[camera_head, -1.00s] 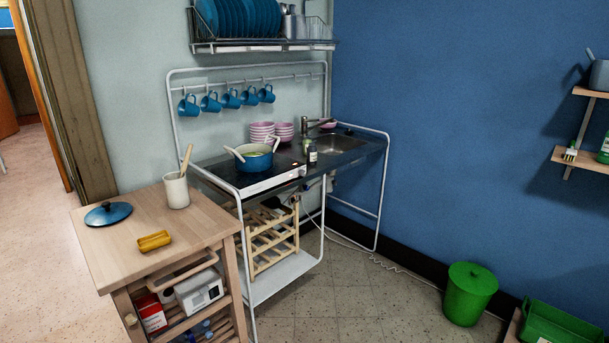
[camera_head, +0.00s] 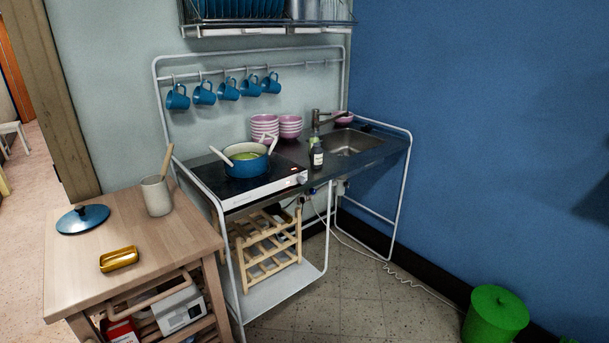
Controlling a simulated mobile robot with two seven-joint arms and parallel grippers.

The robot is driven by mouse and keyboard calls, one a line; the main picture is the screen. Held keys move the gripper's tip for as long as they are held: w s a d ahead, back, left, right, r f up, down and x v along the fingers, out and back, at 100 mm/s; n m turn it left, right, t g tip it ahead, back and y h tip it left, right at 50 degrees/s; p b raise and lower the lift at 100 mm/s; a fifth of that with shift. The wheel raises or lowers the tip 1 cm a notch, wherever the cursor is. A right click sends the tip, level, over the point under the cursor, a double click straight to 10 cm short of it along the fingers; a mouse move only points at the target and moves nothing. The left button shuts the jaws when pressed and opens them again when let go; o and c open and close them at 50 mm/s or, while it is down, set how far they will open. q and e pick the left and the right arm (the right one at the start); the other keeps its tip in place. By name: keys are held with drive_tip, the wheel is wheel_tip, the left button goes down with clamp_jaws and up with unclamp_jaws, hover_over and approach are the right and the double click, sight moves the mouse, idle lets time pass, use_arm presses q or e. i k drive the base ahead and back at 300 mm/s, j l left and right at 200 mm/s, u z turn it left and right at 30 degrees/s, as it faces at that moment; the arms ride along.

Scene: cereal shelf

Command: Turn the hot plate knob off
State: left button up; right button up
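The hot plate (camera_head: 235,187) is a black cooktop with a white front panel, set in the left part of the metal kitchenette. Its knob (camera_head: 301,178) seems to be the small light spot at the right end of the front panel; its setting is too small to tell. A blue pot (camera_head: 250,161) with yellowish contents and a utensil stands on the hot plate. Neither of my grippers is in view.
A wooden cart (camera_head: 140,235) with a blue lid, utensil crock and yellow dish stands front left. A green bin (camera_head: 495,315) is at lower right. Floor before the kitchenette is clear.

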sight(302, 180)
drive_tip(key=i+l+u, duration=0.1)
drive_tip(key=i+l, duration=0.2)
drive_tip(key=i+l+u, duration=0.1)
drive_tip(key=i+l, duration=0.2)
drive_tip(key=i+l+u, duration=0.1)
drive_tip(key=i+l, duration=0.2)
drive_tip(key=l, duration=0.15)
drive_tip(key=i+l+u, duration=0.1)
drive_tip(key=i+l, duration=0.15)
drive_tip(key=l, duration=0.15)
drive_tip(key=i+l+u, duration=0.1)
drive_tip(key=i+l, duration=0.15)
drive_tip(key=l, duration=0.2)
drive_tip(key=i+l+u, duration=0.1)
drive_tip(key=i+l, duration=0.15)
drive_tip(key=l, duration=0.15)
drive_tip(key=i+l+u, duration=0.1)
drive_tip(key=l, duration=0.4)
drive_tip(key=i+l+u, duration=0.1)
drive_tip(key=i+l, duration=0.2)
drive_tip(key=l, duration=0.15)
